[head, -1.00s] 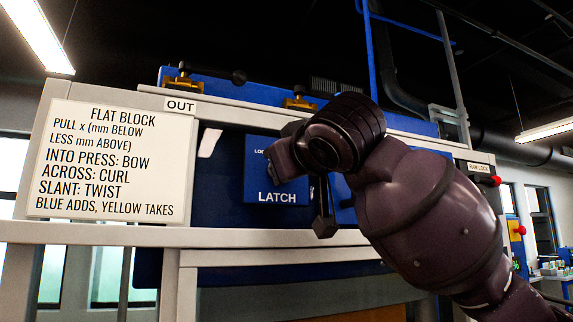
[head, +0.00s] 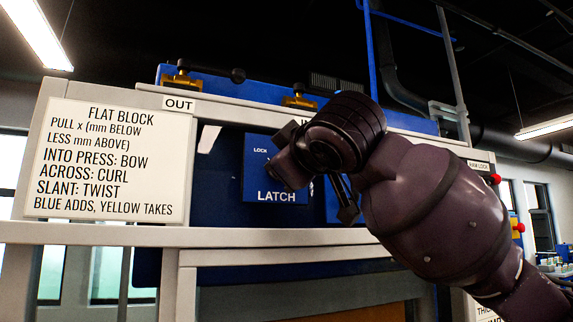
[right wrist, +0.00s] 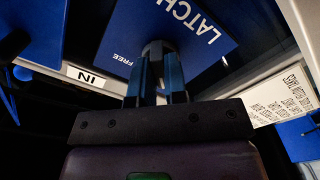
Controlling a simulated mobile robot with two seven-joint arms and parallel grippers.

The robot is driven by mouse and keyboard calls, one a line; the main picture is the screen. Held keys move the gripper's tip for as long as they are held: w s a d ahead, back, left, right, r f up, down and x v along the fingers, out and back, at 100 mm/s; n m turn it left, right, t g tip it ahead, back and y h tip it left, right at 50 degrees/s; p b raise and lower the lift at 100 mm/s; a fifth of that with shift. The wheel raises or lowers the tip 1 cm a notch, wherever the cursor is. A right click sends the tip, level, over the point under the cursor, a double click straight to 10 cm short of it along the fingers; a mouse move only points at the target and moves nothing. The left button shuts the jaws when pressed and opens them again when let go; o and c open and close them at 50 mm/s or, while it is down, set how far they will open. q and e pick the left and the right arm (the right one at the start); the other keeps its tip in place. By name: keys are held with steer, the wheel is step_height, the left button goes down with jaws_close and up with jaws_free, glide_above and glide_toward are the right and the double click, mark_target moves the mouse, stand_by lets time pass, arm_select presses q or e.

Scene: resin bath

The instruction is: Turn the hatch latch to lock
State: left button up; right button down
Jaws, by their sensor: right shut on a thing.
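The blue latch plate (head: 261,165) is on the front of the machine, marked LATCH, with LOCK at its upper left. My right gripper (head: 292,168) is in front of the plate's right part and hides the latch handle there. In the right wrist view the plate (right wrist: 205,50) shows LATCH and FREE. My right gripper's fingers (right wrist: 157,82) are close together, shut on the dark latch handle (right wrist: 156,48) that stands out from the plate. The handle's exact angle is hard to tell. My left gripper is not in view.
A white sign (head: 112,158) headed FLAT BLOCK stands left of the latch. A pale rail (head: 230,237) runs below the plate. Black-handled clamps (head: 183,80) sit along the top edge. A red knob (head: 493,179) is at the right. An IN label (right wrist: 83,75) shows in the wrist view.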

steer(key=c, duration=1.1)
jaws_free()
steer(key=shift+c, duration=0.2)
arm_select(q)
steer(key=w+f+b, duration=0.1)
steer(key=b, duration=0.1)
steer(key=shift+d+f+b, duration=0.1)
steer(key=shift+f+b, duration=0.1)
steer(key=shift+b, duration=0.2)
arm_select(e)
steer(key=v, duration=1)
steer(key=shift+s, duration=0.4)
steer(key=shift+d, duration=0.1)
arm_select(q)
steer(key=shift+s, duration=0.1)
